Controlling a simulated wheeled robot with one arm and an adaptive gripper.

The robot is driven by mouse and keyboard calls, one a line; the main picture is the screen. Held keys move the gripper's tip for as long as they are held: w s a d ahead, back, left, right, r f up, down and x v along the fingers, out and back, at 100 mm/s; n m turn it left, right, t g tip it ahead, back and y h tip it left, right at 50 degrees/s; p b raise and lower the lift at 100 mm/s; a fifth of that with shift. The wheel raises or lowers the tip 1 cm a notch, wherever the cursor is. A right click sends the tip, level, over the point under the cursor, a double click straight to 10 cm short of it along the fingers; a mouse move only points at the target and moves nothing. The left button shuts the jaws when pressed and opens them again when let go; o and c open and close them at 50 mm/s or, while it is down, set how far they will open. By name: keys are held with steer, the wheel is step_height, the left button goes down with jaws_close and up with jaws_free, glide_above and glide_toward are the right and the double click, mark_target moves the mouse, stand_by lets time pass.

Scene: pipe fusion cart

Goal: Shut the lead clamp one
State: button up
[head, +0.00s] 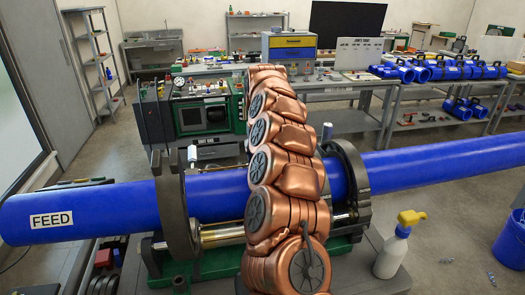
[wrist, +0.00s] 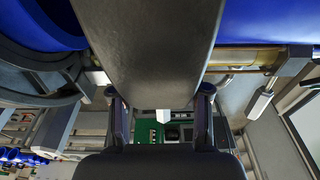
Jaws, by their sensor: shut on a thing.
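In the wrist view, my gripper (wrist: 160,93) has one dark finger on each side of a wide dark grey metal piece and is shut on it. This piece, seemingly the upper half of lead clamp one (wrist: 145,50), fills the middle of the view. A small white tip (wrist: 163,116) shows below it. In the head view, my copper arm covers the middle of the pipe, so my gripper and the held piece are hidden there. How far the clamp is closed cannot be told. A blue pipe (head: 100,212) marked FEED runs through dark clamp rings at left (head: 176,215) and right (head: 352,185).
A white spray bottle (head: 391,250) with a yellow head stands at the front right of the cart. A blue bucket (head: 510,240) is on the floor at right. A green and grey machine (head: 205,110) stands behind the pipe. Blue fittings (head: 440,70) lie on the back bench.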

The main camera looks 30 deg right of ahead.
steer(key=shift+d+f, duration=0.15)
steer(key=shift+f, duration=0.15)
steer(key=shift+w+f, duration=0.1)
steer(key=o, duration=0.9)
steer(key=shift+r, duration=0.2)
steer(key=r, duration=0.7)
steer(key=shift+s+a, duration=0.2)
steer(key=shift+s, duration=0.1)
steer(key=shift+r, duration=0.1)
steer(key=shift+s+a, duration=0.1)
steer(key=shift+s, duration=0.05)
